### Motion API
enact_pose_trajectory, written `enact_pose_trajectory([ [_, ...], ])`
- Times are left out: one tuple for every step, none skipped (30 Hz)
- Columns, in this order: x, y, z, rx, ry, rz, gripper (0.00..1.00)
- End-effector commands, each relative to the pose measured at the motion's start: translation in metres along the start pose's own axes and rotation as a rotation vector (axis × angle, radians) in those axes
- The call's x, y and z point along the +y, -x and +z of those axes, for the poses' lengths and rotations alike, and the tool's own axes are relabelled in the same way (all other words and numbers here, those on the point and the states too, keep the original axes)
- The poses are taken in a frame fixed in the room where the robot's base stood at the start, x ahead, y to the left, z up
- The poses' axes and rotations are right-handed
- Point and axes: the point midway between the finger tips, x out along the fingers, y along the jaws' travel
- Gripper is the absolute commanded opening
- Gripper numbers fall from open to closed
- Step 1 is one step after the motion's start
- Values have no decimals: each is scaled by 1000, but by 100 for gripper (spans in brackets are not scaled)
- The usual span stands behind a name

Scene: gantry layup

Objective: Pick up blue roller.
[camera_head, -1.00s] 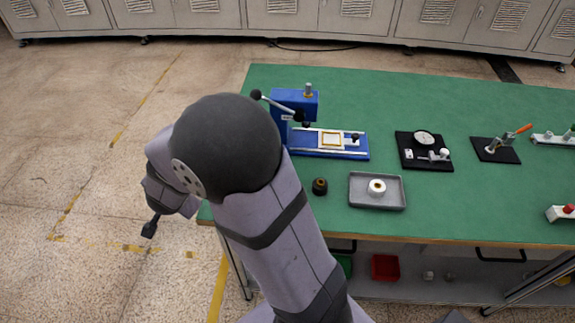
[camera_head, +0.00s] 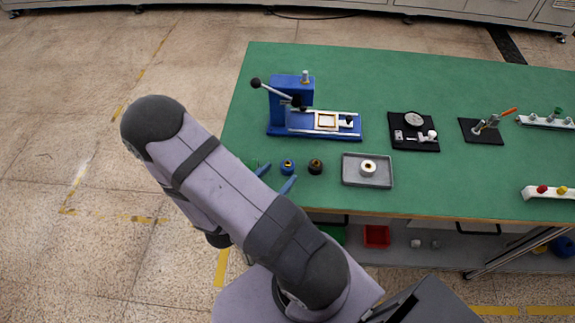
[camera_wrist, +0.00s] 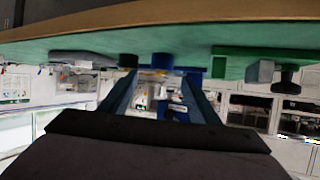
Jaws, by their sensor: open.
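The blue roller (camera_head: 288,167) stands on the green table near its front edge, just left of a dark roller (camera_head: 315,167). My gripper (camera_head: 280,174) is open, with its blue fingers low at the table's front edge, close to the near side of the blue roller. In the wrist view, which is upside down, the blue roller (camera_wrist: 162,61) shows between and beyond the fingertips of my gripper (camera_wrist: 162,76). The dark roller (camera_wrist: 128,61) is just outside the left finger there. Nothing is held. Whether the fingers touch the roller cannot be told.
A grey tray (camera_head: 347,181) with a white roller (camera_head: 368,167) stands to the right. A blue press (camera_head: 290,103) is behind. A green fixture (camera_wrist: 232,52) with grey and black parts is beside the blue roller in the wrist view. A black gauge plate (camera_head: 413,143) is farther right.

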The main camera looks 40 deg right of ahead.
Motion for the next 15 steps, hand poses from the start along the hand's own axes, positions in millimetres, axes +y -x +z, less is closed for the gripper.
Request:
enact_pose_trajectory([
  [1, 0, 1, 7, 24, -10, 56],
  [1, 0, 2, 10, 32, -17, 56],
  [1, -1, 2, 13, 41, -23, 56],
  [1, -1, 2, 14, 45, -25, 56],
  [1, -1, 2, 15, 47, -27, 56],
  [1, -1, 2, 16, 48, -28, 56],
  [1, -1, 2, 16, 48, -28, 56],
  [1, -2, 2, 16, 47, -27, 56],
  [1, -3, 2, 15, 46, -26, 56],
  [1, -4, 2, 15, 46, -26, 56],
  [0, -6, 2, 15, 46, -26, 56],
  [1, -9, 2, 14, 45, -25, 56],
  [1, -11, 2, 14, 45, -23, 56],
  [1, -13, 2, 14, 46, -23, 56],
  [1, -16, 2, 14, 46, -23, 56],
])
